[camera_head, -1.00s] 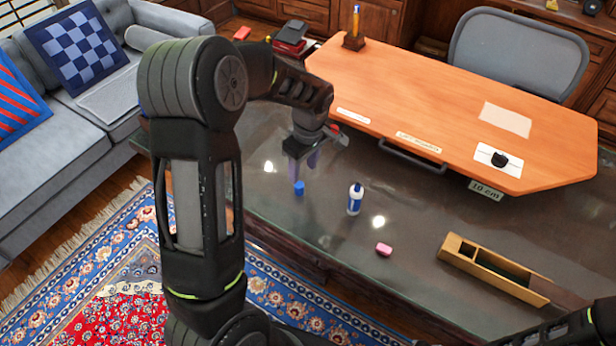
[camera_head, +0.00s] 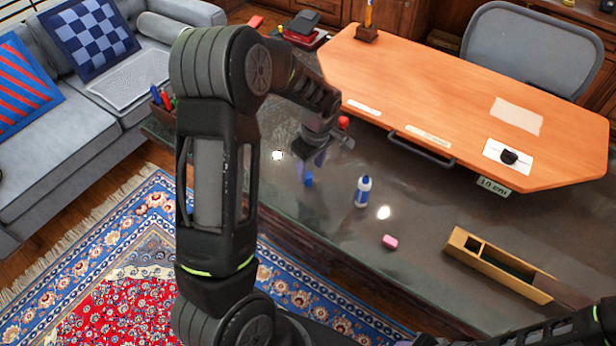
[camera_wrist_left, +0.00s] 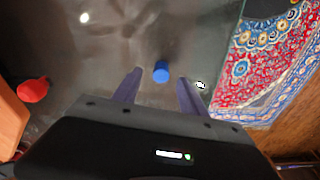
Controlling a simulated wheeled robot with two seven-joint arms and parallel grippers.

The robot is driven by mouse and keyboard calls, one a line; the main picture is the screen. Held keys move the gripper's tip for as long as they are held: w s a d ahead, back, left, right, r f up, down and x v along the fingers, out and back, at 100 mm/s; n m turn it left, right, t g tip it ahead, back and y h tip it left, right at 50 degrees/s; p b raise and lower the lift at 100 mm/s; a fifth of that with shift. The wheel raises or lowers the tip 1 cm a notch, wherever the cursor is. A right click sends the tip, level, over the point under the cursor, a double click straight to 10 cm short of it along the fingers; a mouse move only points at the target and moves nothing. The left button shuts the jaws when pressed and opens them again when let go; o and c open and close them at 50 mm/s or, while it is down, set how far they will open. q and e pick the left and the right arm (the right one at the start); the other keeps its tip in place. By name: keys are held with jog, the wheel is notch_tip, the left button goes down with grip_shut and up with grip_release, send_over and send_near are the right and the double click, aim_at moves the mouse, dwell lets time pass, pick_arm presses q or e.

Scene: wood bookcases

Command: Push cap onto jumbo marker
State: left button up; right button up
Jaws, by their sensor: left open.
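The blue cap (camera_head: 308,179) stands on the dark glossy desk top. An upright blue and white bottle-shaped piece (camera_head: 362,191), which looks like the jumbo marker, stands to its right, apart from it. My left gripper (camera_head: 313,160) points down just behind the cap in the head view, its fingers partly blurred against the desk. In the left wrist view my left gripper (camera_wrist_left: 160,77) is open, and the blue cap (camera_wrist_left: 161,71) appears between the two fingertips, with a gap on each side. The marker is not seen in that view. My right gripper is out of view.
A pink eraser (camera_head: 390,241) and a wooden tray (camera_head: 457,246) lie to the right. A raised orange desk board (camera_head: 450,95) is behind. A red object (camera_head: 343,121) is close beside my left wrist. A pen holder (camera_head: 158,108) stands at the left corner.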

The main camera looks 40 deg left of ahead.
aim_at(308, 175)
pick_arm(q)
jog(key=f, duration=0.3)
jog(key=f+p, duration=0.1)
jog(key=shift+a+f, duration=0.15)
jog(key=shift+a, duration=0.2)
jog(key=shift+c, duration=0.4)
grip_shut()
